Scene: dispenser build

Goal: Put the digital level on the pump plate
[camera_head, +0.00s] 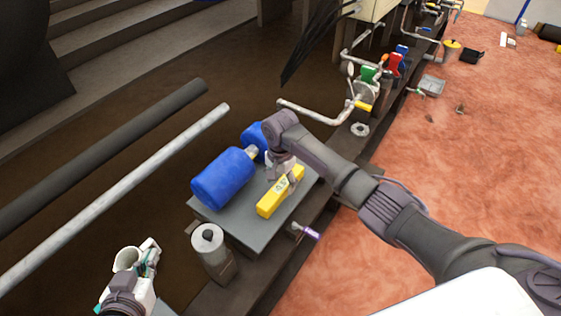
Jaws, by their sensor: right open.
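The yellow digital level (267,206) lies on the grey pump plate (243,226), beside the blue pump and motor (222,180). My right gripper (284,182) reaches down over the far end of the level, with its jaws open. It partly hides that end, and I cannot tell whether the fingers touch it. My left gripper (142,262) is at the lower left, well apart from the plate. A pale ring-like shape shows at it, and I cannot tell whether its jaws are open or shut.
A grey cylinder with a pale top (207,243) stands near the plate's front corner. A purple-handled valve (305,231) sticks out at the plate's right side. Pipes with coloured valves (368,80) stand farther back. Long bars (120,190) run at left. The reddish floor (470,150) at right is mostly clear.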

